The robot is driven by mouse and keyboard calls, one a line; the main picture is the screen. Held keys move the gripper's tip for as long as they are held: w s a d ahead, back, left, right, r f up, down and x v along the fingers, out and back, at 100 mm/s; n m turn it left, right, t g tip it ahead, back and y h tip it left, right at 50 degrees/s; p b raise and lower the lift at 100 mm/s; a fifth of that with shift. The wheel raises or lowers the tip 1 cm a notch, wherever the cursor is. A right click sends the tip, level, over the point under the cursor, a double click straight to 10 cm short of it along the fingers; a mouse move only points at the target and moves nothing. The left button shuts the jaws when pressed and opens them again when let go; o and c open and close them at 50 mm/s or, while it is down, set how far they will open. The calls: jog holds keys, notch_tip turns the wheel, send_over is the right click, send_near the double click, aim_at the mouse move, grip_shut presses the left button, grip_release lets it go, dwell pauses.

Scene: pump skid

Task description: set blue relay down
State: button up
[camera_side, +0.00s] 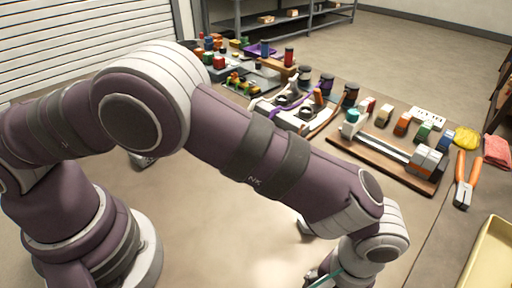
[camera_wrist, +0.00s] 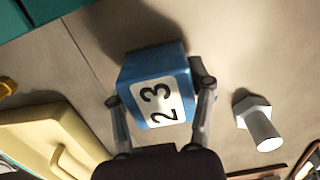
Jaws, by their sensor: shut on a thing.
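The blue relay (camera_wrist: 150,62) is a blue block with a white label marked 23, seen in the wrist view. My gripper (camera_wrist: 159,91) is shut on it, with one finger at each side of the block. A dark shadow lies beside the relay on the pale surface; I cannot tell whether the relay touches that surface. In the side view my gripper is at the bottom edge, partly cut off and behind my wrist, and the relay cannot be made out there.
In the wrist view a metal bolt (camera_wrist: 258,122) lies right of the relay, and a cream tray (camera_wrist: 30,130) is at lower left. In the side view, orange-handled pliers (camera_side: 465,182), a pink cloth (camera_side: 497,151) and a rail board (camera_side: 350,152) with several modules lie on the bench.

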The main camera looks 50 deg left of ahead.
jog(key=o, duration=1.2)
jog(key=shift+f, duration=0.15)
jog(key=shift+o, duration=0.2)
notch_tip(320, 180, up, 12)
jog(key=shift+w+a+r, duration=0.1)
jog(key=shift+a+r, duration=0.05)
jog(key=shift+r, duration=0.1)
jog(key=w+a+r+t, duration=0.2)
jog(key=w+a+r, duration=0.2)
jog(key=a+r, duration=0.45)
jog(key=s+a+t, duration=0.1)
jog(key=s+a, duration=0.3)
jog(key=a, duration=0.5)
jog(key=s+a+f+t, duration=0.1)
jog(key=s+a+t, duration=0.1)
jog(key=a, duration=0.7)
jog(key=shift+s+a+t, duration=0.3)
jog(key=shift+s+a, duration=0.05)
jog(key=shift+s, duration=0.5)
jog(key=shift+f, duration=0.1)
